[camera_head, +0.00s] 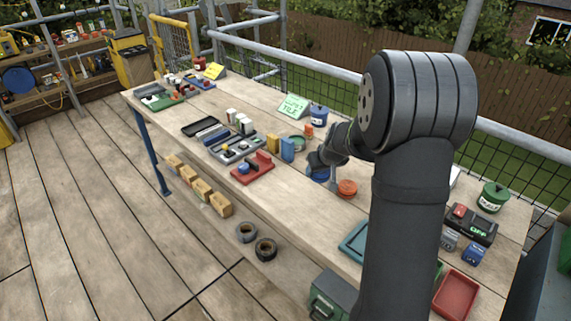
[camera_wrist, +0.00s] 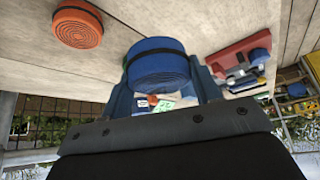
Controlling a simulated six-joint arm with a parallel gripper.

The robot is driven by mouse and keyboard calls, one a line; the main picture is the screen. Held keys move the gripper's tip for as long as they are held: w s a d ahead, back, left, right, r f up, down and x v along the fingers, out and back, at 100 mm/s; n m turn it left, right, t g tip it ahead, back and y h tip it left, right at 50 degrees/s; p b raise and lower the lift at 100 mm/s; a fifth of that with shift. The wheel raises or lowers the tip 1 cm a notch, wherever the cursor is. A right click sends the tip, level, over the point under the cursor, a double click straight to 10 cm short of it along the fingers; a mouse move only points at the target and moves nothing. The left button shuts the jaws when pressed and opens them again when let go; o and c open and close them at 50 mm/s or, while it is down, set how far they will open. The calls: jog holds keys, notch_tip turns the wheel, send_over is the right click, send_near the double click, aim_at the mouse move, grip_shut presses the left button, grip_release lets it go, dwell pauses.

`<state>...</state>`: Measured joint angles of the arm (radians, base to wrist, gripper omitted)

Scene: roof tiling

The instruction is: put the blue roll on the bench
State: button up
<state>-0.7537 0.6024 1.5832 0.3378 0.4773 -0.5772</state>
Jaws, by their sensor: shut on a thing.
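My gripper (camera_wrist: 160,85) is shut on the blue roll (camera_wrist: 158,62), which has a dark band around its edge. The roll sits between the two blue fingers in the wrist view. In the head view the blue roll (camera_head: 319,175) shows partly under my gripper, low over the bench (camera_head: 300,215). I cannot tell whether it touches the wood. An orange roll (camera_head: 347,187) lies on the bench close beside it, apart from it. It also shows in the wrist view (camera_wrist: 78,27).
A red holder (camera_head: 262,164) with a blue piece stands to the left. Blue and yellow boxes (camera_head: 287,150), a green tape ring and a blue tin (camera_head: 319,114) stand nearby. A teal tray (camera_head: 354,240) lies nearer the front. Bare wood lies between the red holder and the teal tray.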

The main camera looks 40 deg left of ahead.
send_over(291, 187)
jog(key=d, duration=0.2)
jog(key=f, duration=0.5)
jog(key=shift+s+f, duration=0.15)
jog(key=shift+s, duration=0.25)
jog(key=shift+f, duration=1.95)
jog(key=shift+f, duration=0.1)
jog(key=o, duration=1)
jog(key=v, duration=1.2)
jog(key=x, duration=1.2)
jog(key=shift+a+f, duration=0.1)
jog(key=shift+r, duration=0.2)
